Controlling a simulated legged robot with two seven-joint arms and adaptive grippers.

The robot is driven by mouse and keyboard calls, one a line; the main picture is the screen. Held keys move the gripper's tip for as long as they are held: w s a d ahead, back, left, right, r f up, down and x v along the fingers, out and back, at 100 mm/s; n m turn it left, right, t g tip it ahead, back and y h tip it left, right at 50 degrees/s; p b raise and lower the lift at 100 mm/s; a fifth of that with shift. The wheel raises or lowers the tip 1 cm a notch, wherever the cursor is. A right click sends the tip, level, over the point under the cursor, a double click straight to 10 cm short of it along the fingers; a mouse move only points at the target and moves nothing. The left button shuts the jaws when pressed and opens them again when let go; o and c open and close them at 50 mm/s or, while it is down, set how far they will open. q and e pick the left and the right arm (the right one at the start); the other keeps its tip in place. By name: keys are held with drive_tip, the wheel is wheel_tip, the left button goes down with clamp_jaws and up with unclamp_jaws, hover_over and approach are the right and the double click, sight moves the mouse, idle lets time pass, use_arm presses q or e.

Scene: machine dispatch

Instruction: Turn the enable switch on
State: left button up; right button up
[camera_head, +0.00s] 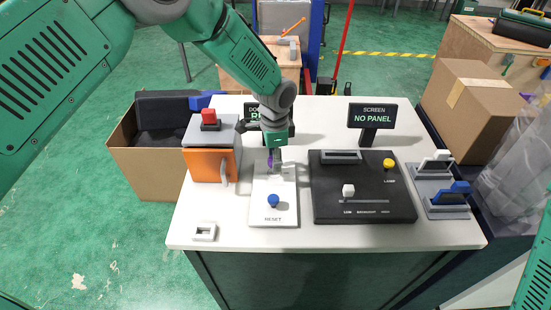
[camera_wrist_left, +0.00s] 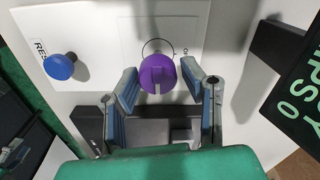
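The enable switch is a purple round knob with a slot, on a white panel. In the left wrist view the knob (camera_wrist_left: 158,74) sits between the tips of my left gripper (camera_wrist_left: 158,82), with a gap on each side. Part of a printed ring and dial lettering shows behind it. In the head view my left gripper (camera_head: 274,152) points down over the far end of the white panel (camera_head: 261,213) and mostly hides the knob (camera_head: 270,162). My left gripper is open. My right gripper is out of view.
A blue reset button (camera_head: 273,201) stands on the same panel, nearer the front. An orange-fronted box (camera_head: 205,166) with a red button is to the left. A black slider panel (camera_head: 330,205) and a "NO PANEL" screen (camera_head: 373,115) are to the right.

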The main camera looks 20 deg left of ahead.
use_arm(q)
drive_tip(key=shift+o, duration=0.3)
drive_tip(key=shift+r, duration=0.25)
wheel_tip(320, 180, up, 11)
drive_tip(key=shift+r, duration=0.2)
drive_tip(key=shift+f, duration=0.1)
idle(0.3)
